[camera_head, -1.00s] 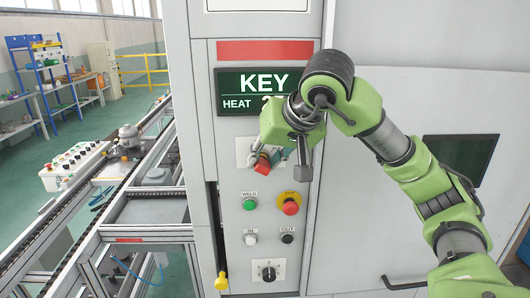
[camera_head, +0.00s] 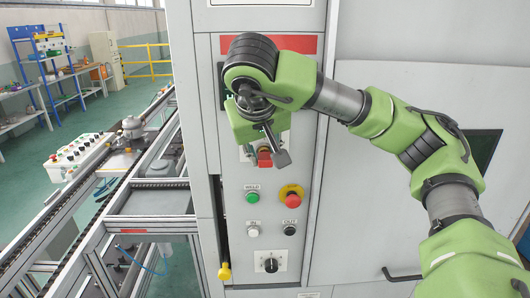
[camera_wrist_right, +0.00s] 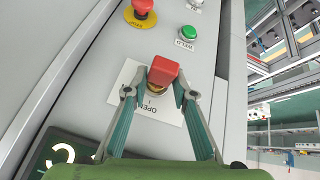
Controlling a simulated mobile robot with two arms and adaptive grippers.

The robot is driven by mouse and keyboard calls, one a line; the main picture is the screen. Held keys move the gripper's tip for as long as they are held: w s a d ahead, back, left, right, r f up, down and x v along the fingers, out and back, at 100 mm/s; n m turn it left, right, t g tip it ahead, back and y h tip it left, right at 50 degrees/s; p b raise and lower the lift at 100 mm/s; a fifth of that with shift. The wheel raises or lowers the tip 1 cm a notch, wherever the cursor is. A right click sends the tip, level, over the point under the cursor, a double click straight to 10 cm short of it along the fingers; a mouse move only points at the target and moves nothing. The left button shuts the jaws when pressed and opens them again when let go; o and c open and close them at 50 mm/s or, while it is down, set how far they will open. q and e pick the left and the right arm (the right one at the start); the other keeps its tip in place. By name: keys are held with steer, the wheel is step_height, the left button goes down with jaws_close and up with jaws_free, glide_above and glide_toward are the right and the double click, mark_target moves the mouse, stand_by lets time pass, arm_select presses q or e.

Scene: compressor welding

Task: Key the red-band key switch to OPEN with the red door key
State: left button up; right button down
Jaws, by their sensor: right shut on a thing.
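The red door key (camera_head: 264,158) sits at the key switch on the grey cabinet front, below the display. The right wrist view shows the key's red head (camera_wrist_right: 163,70) above a brass collar, on the white switch plate (camera_wrist_right: 137,98) lettered OPEN. My right gripper (camera_wrist_right: 161,78) has a finger on each side of the red head and is shut on it. In the head view my right gripper (camera_head: 262,152) covers much of the switch plate. The red band (camera_head: 300,44) is above the display, partly behind my arm. My left gripper is not in view.
Below the switch are a green WELD button (camera_head: 252,197), a red emergency button (camera_head: 292,198) on a yellow base, IN and OUT buttons, and a black rotary knob (camera_head: 270,263). A yellow-headed thing (camera_head: 225,271) is at the lower left. A conveyor frame (camera_head: 148,200) stands left.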

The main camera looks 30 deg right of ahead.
steer(key=c, duration=1.6)
jaws_free()
steer(key=v, duration=1.2)
steer(key=shift+a, duration=0.2)
